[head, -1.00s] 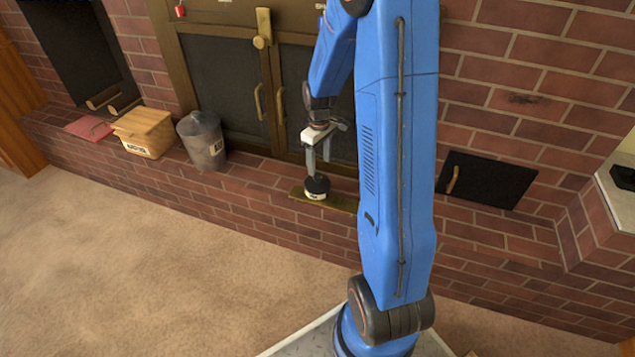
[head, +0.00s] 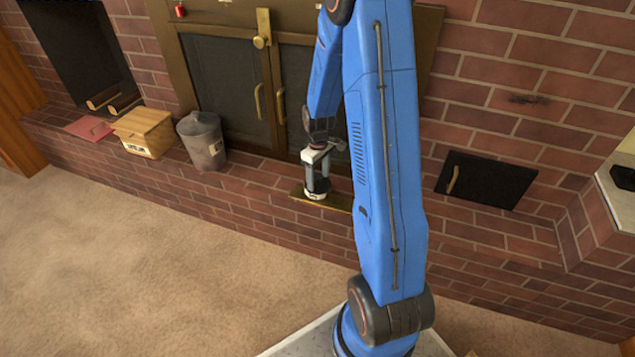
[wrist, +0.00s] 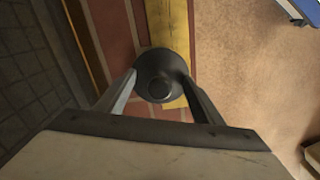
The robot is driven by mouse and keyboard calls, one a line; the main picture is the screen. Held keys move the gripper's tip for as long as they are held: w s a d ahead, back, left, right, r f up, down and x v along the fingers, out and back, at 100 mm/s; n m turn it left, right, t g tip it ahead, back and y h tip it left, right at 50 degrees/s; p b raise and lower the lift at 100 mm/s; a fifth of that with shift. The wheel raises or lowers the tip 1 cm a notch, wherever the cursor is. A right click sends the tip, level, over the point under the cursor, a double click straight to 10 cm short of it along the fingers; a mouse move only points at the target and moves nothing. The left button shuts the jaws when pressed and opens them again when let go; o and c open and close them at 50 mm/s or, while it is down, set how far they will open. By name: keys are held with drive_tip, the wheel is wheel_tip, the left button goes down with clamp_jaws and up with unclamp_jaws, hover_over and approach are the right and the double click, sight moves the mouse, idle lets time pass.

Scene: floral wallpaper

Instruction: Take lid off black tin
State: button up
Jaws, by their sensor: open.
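The black tin (head: 316,191) stands upright on a brass plate on the brick ledge, with a pale band low on its side. In the wrist view its round dark lid (wrist: 158,74) with a knob in the centre shows from above. My gripper (head: 317,180) points down over the tin. In the wrist view its two fingers are open (wrist: 158,82), one on each side of the lid. I cannot tell whether either finger touches it.
The brass plate (head: 338,203) lies on the ledge in front of the dark stove doors (head: 232,85). A grey bucket (head: 202,140), a wooden box (head: 144,132) and a red book-like item (head: 89,128) stand to the left. Carpet (head: 150,250) lies open in front.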

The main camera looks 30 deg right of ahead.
drive_tip(key=c, duration=1.4)
drive_tip(key=shift+c, duration=0.2)
drive_tip(key=shift+r, duration=0.1)
wheel_tip(320, 180, up, 10)
drive_tip(key=shift+f, duration=0.1)
wheel_tip(320, 180, up, 5)
hover_over(318, 175)
